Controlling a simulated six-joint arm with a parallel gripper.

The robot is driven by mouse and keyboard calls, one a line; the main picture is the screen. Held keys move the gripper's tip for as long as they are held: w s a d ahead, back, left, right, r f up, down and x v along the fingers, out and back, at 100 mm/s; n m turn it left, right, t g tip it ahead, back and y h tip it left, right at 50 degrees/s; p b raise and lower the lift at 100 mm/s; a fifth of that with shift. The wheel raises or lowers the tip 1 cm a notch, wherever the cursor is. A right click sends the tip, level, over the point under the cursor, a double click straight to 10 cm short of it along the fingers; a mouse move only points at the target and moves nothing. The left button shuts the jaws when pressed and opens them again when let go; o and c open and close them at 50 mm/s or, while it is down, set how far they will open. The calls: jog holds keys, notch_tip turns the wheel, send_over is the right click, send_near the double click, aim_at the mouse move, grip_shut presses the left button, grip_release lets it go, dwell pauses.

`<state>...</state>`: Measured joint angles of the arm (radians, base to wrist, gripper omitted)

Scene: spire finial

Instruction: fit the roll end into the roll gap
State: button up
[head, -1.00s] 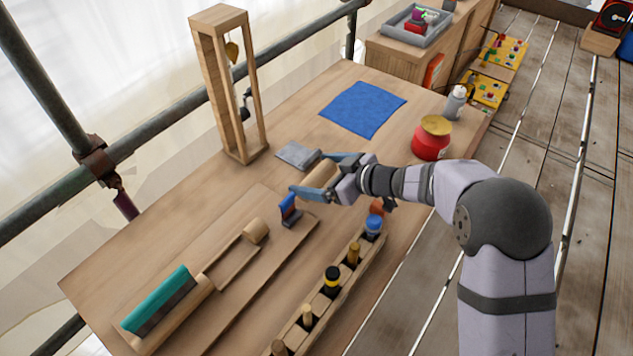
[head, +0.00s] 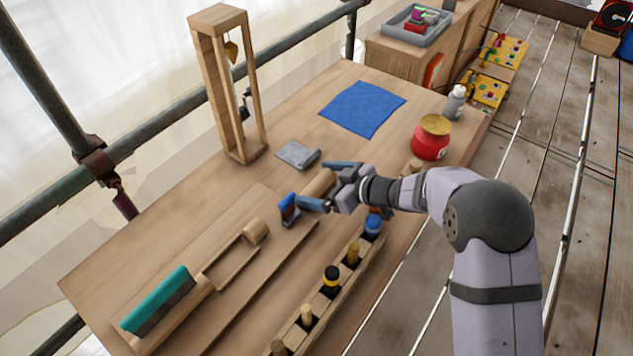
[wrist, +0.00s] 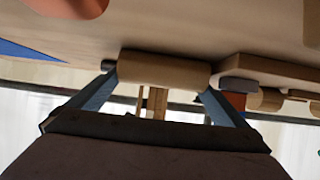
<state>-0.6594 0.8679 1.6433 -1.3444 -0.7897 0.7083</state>
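A pale wooden roll piece (head: 318,184) is between the two blue-grey fingers of my gripper (head: 313,184) in the head view. In the wrist view, the roll piece (wrist: 165,70) spans the space between the fingertips (wrist: 162,84), one at each end. I cannot tell whether both fingertips press on it or whether it is lifted. To the left lies a long wooden board (head: 215,290) with a short fixed roll (head: 255,231) and a framed recess (head: 228,262). I cannot tell for sure which opening is the roll gap.
A grey plate (head: 298,155) lies behind the gripper. A rack with several pegs (head: 332,280) runs along the near edge. A red jar (head: 432,140), a blue cloth (head: 362,107) and a wooden tower (head: 230,85) stand farther off.

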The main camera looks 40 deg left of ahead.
jog(key=shift+s+d+f, duration=0.1)
jog(key=shift+s+f, duration=0.15)
jog(key=shift+f, duration=0.05)
jog(key=shift+r, duration=0.1)
jog(key=shift+r, duration=0.2)
jog(key=v, duration=1.2)
jog(key=shift+r, duration=0.2)
jog(key=shift+w, duration=0.1)
